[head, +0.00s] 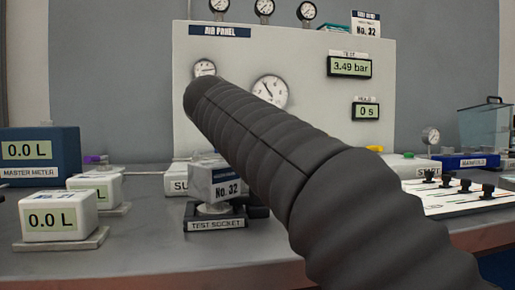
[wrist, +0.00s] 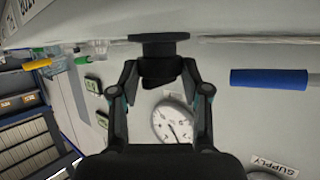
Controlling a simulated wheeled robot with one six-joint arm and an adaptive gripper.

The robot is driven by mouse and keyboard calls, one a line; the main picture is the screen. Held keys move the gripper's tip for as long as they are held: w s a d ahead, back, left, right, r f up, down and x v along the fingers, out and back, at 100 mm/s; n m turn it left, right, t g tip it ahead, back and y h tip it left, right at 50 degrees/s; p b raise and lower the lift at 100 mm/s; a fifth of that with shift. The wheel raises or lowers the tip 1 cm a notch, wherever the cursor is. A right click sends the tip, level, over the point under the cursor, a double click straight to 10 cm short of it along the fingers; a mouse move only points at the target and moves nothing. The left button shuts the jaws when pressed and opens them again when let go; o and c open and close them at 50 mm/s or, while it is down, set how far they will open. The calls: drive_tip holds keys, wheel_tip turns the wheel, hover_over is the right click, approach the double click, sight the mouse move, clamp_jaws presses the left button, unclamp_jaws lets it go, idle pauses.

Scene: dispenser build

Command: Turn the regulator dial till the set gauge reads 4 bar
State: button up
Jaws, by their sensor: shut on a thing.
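The black regulator dial (wrist: 160,46) stands out from the grey panel in the wrist view. My gripper (wrist: 161,78) is shut on this dial, one finger on each side. In the head view my arm hides the dial and gripper. A large round white gauge (head: 270,91) sits on the air panel (head: 300,55); it also shows in the wrist view (wrist: 172,125), partly covered by my gripper. A smaller gauge (head: 204,69) is to its left in the head view. I cannot tell which is the set gauge, or read their figures. The test display (head: 349,68) reads 3.49 bar.
A hold display (head: 366,111) reads 0 s. A device marked No. 32 (head: 214,184) stands on the test socket (head: 215,224). Meters reading 0.0 L (head: 58,216) are at left. A blue sleeve (wrist: 268,78) is beside the dial in the wrist view.

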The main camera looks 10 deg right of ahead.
drive_tip(key=shift+m+g, duration=0.3)
drive_tip(key=o, duration=1.1)
drive_tip(key=shift+o, duration=0.2)
drive_tip(key=shift+r, duration=0.1)
wheel_tip(320, 180, up, 10)
drive_tip(key=shift+h, duration=0.3)
